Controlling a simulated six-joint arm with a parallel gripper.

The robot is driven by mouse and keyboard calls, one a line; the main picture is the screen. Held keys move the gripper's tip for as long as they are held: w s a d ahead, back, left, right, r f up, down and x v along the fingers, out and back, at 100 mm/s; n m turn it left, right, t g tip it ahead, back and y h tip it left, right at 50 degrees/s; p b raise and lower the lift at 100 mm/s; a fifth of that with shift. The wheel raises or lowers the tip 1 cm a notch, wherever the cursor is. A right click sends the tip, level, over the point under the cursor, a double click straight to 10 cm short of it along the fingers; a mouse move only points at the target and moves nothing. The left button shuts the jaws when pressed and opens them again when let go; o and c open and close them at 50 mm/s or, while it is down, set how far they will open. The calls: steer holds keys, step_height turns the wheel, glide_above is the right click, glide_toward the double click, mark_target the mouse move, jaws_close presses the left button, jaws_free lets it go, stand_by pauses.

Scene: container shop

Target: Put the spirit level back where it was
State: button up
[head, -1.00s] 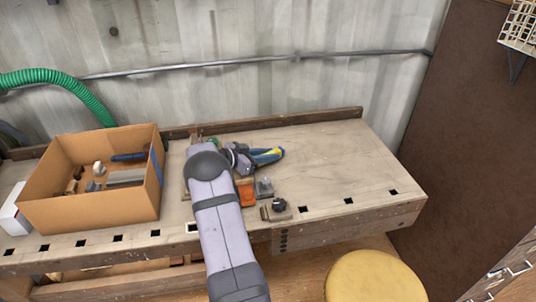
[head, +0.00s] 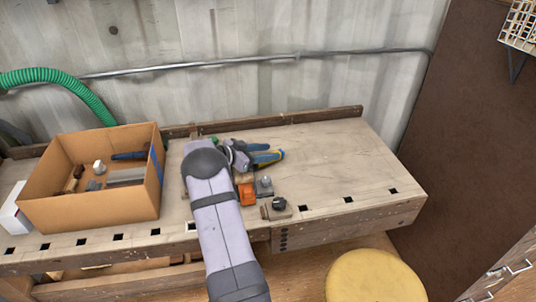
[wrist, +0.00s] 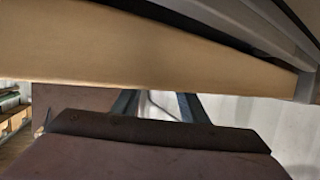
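I cannot clearly identify the spirit level. A grey bar (head: 126,176) lying in the cardboard box may be it, but it is too small to be sure. My gripper (head: 246,156) is low over the bench, right of the box, partly hidden behind my own arm. The wrist view is filled by a close tan surface and a brown block, with grey bars at the upper right. The fingertips cannot be made out.
The open cardboard box (head: 92,212) stands on the workbench (head: 340,160) at left, holding several small things. An orange block (head: 246,194), a grey piece (head: 264,187) and a dark-knobbed block (head: 277,208) sit near my arm. The bench's right side is clear. A yellow stool (head: 372,278) stands in front.

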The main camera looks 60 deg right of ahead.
steer(key=v, duration=1.1)
steer(key=shift+a+f+b, duration=0.1)
steer(key=shift+a+b, duration=0.1)
steer(key=shift+b, duration=0.2)
